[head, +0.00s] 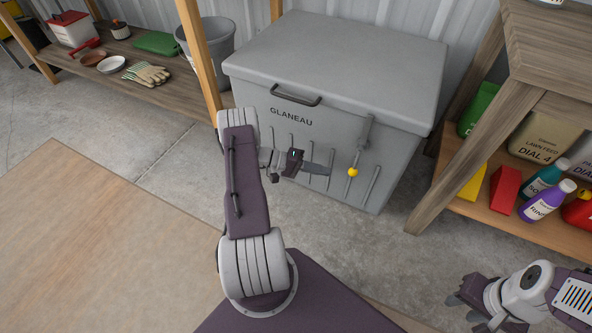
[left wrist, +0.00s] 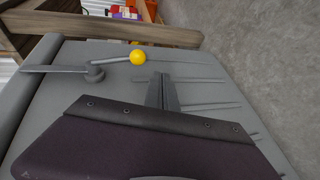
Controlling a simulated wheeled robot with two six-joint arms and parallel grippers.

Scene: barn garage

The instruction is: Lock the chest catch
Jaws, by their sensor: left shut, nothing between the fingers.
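The grey chest (head: 300,125) stands shut against the wall, its lid (head: 340,50) down. On its front right is the catch (head: 365,135), a grey bar and lever with a yellow ball knob (head: 353,172) at its lower end. In the left wrist view the catch's pivot (left wrist: 95,74) and yellow knob (left wrist: 137,57) show clearly. My left gripper (head: 324,170) is shut and empty in front of the chest, just left of the knob and apart from it. Its fingers (left wrist: 162,92) also show in the wrist view. My right gripper (head: 468,310) is far off at the lower right; its finger opening is unclear.
A wooden shelf (head: 470,105) with bottles and bags stands close on the chest's right. A wooden post (head: 199,60) stands by the chest. Concrete floor is free before it.

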